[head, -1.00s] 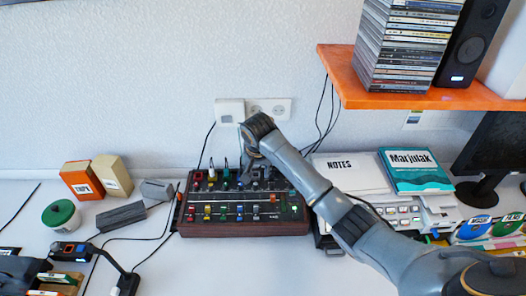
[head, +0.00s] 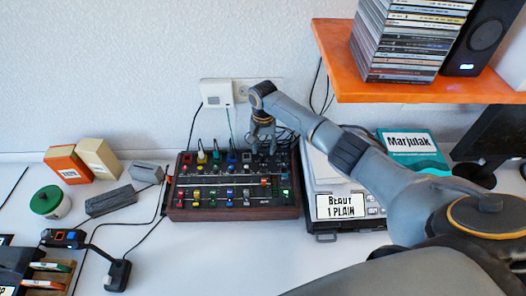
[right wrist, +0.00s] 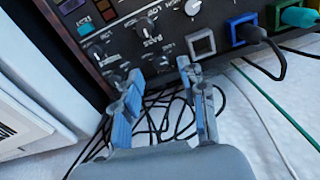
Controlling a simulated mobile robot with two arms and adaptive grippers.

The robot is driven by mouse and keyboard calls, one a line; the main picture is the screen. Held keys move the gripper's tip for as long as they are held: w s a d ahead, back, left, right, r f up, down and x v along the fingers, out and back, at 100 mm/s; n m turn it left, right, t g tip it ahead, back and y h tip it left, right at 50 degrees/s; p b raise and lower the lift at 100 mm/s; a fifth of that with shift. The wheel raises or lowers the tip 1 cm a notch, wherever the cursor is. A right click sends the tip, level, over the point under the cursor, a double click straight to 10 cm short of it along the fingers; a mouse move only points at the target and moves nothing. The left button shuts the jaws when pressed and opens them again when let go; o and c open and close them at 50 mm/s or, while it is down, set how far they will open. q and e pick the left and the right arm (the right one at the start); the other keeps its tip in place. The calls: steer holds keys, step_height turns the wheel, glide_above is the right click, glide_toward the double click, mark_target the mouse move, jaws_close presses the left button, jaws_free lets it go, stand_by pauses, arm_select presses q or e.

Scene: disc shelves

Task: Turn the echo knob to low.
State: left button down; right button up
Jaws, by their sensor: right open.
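The dark mixer (head: 235,213) with wooden sides stands on the white table against the wall. Coloured knobs and sliders cover its top, and cables plug in along its back. My right gripper (head: 263,140) points down over its back right part. In the right wrist view my right gripper (right wrist: 160,80) is open and empty, with its two blue-grey fingers apart at the mixer's back edge. Small black knobs (right wrist: 146,24) with white pointers lie just beyond the fingertips. I cannot tell which knob is the echo knob, nor whether a finger touches one. My left gripper is not in view.
Loose black cables (right wrist: 165,110) lie behind the mixer, under my fingers. An orange shelf (head: 420,92) with stacked discs overhangs at the right. A device (head: 345,222) with a printed label stands close right of the mixer. Clear table lies in front of the mixer.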

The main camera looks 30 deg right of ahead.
mark_target(263, 155)
steer(key=shift+f, duration=1.6)
steer(key=shift+a+r, duration=0.1)
jaws_close()
steer(key=shift+n, duration=1.6)
jaws_free()
step_height(263, 155, up, 12)
